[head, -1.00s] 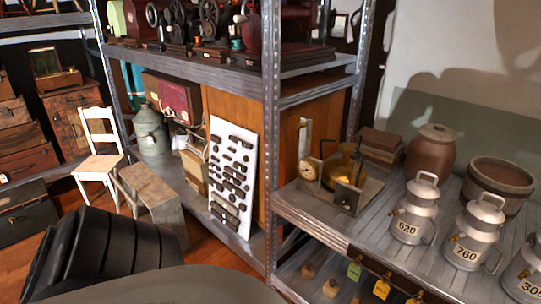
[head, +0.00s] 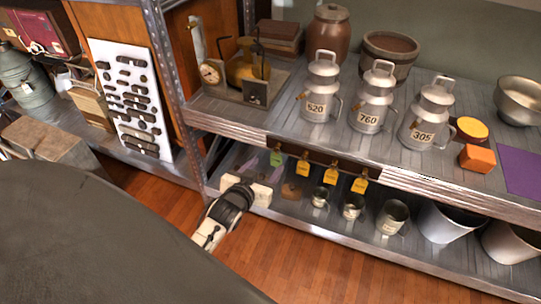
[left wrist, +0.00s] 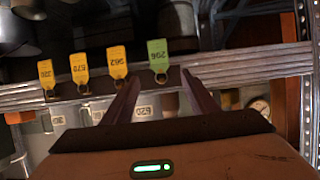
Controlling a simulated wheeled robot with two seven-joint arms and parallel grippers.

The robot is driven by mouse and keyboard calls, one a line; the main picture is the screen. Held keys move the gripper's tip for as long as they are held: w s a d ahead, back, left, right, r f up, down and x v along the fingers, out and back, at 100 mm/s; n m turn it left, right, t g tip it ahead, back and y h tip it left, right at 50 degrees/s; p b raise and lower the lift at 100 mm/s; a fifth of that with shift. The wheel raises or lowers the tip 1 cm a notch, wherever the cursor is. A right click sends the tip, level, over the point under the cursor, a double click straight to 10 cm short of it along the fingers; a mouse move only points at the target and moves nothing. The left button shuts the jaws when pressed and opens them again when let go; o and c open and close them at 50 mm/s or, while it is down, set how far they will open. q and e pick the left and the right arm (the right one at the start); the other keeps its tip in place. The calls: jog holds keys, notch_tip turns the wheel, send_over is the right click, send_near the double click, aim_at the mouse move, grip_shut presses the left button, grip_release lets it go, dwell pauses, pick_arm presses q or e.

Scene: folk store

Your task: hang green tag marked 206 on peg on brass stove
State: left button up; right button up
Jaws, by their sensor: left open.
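The green tag (head: 276,156) hangs at the left end of a row of tags on the dark rail of the shelf front. In the left wrist view the picture is upside down and the green tag (left wrist: 158,55) reads 206. My left gripper (head: 260,166) is open and empty, just below and in front of the green tag. In the left wrist view the tag shows between and just beyond the fingertips (left wrist: 160,76), apart from them. The brass stove (head: 240,66) stands on a tray on the upper shelf, behind a dial. Its peg is too small to tell. My right gripper is out of view.
Yellow tags (head: 330,174) hang just right of the green one. Milk cans (head: 370,98) marked 520, 760 and 305 stand on the upper shelf (head: 225,118). Metal cups (head: 392,216) and pails stand below. A metal post (head: 170,75) rises left of the stove. Floor in front is clear.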

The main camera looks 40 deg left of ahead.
aim_at(276, 156)
pick_arm(q)
jog(key=b+x, duration=0.1)
jog(key=x, duration=0.6)
jog(key=shift+s, duration=0.1)
jog(key=c, duration=1.1)
